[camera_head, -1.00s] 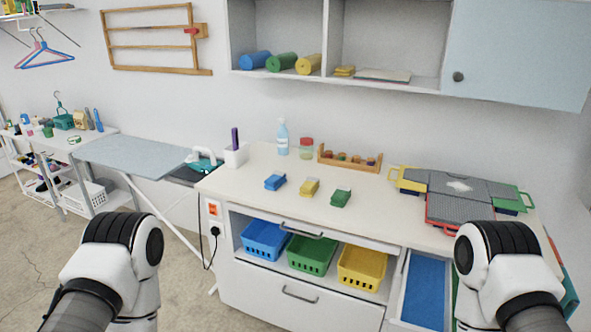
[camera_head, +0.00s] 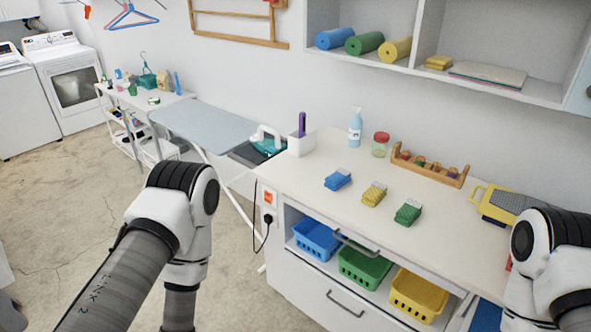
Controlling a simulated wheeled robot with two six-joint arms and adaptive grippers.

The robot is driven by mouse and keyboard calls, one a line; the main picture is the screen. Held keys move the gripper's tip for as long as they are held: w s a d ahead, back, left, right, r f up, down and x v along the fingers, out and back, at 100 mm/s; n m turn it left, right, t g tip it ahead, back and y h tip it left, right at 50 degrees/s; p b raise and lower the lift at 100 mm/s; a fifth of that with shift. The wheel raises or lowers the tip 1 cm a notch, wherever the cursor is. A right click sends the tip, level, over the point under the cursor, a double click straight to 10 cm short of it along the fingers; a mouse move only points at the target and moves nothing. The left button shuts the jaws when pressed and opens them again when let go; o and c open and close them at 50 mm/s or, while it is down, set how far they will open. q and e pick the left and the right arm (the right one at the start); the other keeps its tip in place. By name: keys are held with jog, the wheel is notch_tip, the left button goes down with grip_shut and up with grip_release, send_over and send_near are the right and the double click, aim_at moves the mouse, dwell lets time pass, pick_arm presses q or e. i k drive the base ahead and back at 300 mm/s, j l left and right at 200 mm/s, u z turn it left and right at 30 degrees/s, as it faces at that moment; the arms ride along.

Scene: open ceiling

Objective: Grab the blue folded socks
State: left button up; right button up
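The blue folded socks (camera_head: 338,179) lie on the white counter (camera_head: 300,180), left of the yellow folded socks (camera_head: 374,194) and the green folded socks (camera_head: 408,212). Nothing touches or covers them. My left arm shows at the lower left, in front of and left of the counter, and my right arm shows at the lower right edge. Neither gripper is in view; only arm links show.
Blue (camera_head: 316,238), green (camera_head: 364,263) and yellow (camera_head: 419,294) baskets sit in the open shelf under the counter. A bottle (camera_head: 355,128), a jar (camera_head: 380,145) and a wooden rack (camera_head: 428,166) stand behind the socks. An ironing board (camera_head: 205,125) with an iron (camera_head: 266,142) stands left.

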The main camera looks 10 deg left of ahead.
aim_at(342, 176)
jog(key=i+j+u, duration=0.15)
jog(key=u, duration=0.3)
jog(key=i+u, duration=0.6)
jog(key=u, duration=0.3)
jog(key=i+l+u, duration=0.15)
jog(key=u, duration=0.3)
jog(key=i, duration=0.3)
jog(key=z, duration=0.45)
jog(key=j+z, duration=0.15)
jog(key=z, duration=0.35)
jog(key=j+z, duration=0.1)
jog(key=z, duration=0.35)
jog(key=j+z, duration=0.1)
jog(key=z, duration=0.4)
jog(key=i, duration=0.05)
